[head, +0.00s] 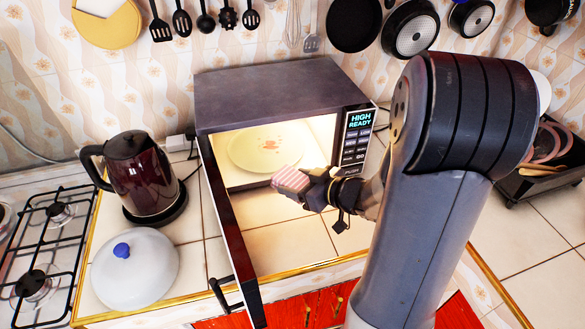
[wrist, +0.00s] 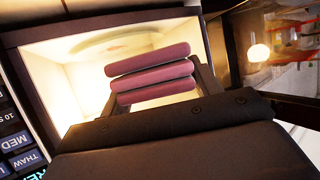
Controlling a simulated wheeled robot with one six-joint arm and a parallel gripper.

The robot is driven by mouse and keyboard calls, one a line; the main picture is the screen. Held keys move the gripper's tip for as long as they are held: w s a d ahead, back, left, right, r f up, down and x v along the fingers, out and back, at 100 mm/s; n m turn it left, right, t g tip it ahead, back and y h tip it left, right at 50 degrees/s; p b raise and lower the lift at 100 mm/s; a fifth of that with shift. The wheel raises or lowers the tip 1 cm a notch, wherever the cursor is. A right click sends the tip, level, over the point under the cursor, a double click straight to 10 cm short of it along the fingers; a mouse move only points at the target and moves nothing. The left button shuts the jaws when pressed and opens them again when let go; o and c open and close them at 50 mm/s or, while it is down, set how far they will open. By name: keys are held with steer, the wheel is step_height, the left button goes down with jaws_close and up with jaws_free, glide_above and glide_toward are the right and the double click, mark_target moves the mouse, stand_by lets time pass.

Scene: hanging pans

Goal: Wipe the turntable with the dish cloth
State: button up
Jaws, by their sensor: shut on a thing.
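The microwave (head: 275,95) stands open on the counter with its inside lit. In the wrist view the cloth (wrist: 150,72) shows as stacked pink folds between the two fingers.
The open microwave door (head: 232,235) stands out toward the counter's front edge, left of my gripper. A dark red kettle (head: 142,175) and a white lid (head: 135,268) with a blue knob are farther left. A dark dish rack (head: 545,172) is at the right. Pans (head: 411,30) and utensils hang above.

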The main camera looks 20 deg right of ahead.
steer(key=b, duration=0.3)
glide_toward(274, 146)
steer(key=a, duration=0.1)
steer(key=s+a+r, duration=0.1)
steer(key=a, duration=0.1)
steer(key=s+a+r, duration=0.1)
steer(key=a, duration=0.1)
steer(key=shift+s+r, duration=0.1)
steer(key=shift+s, duration=0.1)
steer(key=w+p, duration=0.1)
steer(key=w, duration=0.2)
steer(key=w+f+p, duration=0.1)
steer(key=w+p, duration=0.2)
steer(key=w, duration=0.2)
steer(key=shift+w+f, duration=0.15)
steer(key=shift+w, duration=0.15)
steer(key=shift+w+f+p, duration=0.2)
steer(key=shift+w+p, duration=0.25)
steer(key=shift+w, duration=0.25)
steer(key=shift+f, duration=0.6)
steer(key=shift+w+a+r+p, duration=0.1)
steer(key=shift+w+r+p, duration=0.1)
steer(key=shift+w+p, duration=0.5)
steer(key=shift+w+a+r+p, duration=0.1)
steer(key=shift+w+r+p, duration=0.1)
steer(key=shift+w+p, duration=0.45)
steer(key=shift+w, duration=0.2)
steer(key=shift+s, duration=0.1)
